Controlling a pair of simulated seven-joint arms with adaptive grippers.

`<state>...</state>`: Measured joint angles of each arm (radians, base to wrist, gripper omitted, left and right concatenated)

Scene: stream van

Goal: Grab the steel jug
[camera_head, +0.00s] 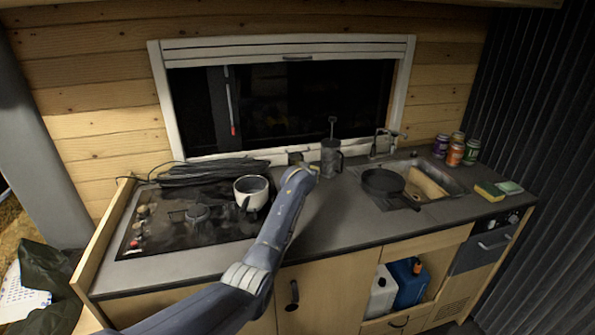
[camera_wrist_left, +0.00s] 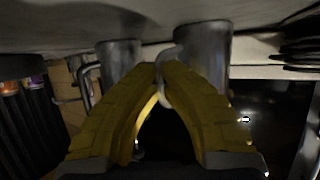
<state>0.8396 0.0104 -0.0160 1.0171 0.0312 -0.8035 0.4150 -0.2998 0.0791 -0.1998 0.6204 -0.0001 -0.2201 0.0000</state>
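The steel jug (camera_wrist_left: 205,52) is a shiny metal cylinder at right of centre in the left wrist view, which looks upside down. Its pale curved handle (camera_wrist_left: 164,96) shows between the yellow fingers of my left gripper (camera_wrist_left: 162,68). The fingers converge closely on this handle, with the jug still at counter level. In the head view the left gripper (camera_head: 301,172) is in front of the jug (camera_head: 294,158) and hides most of it. My right gripper is in neither view.
A press pot (camera_head: 331,158) stands close to the right of the jug. A white-rimmed pot (camera_head: 251,191) is on the hob at left. A dark pan (camera_head: 383,182) sits by the sink (camera_head: 428,186), with several cans (camera_head: 455,153) behind. The front middle counter is clear.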

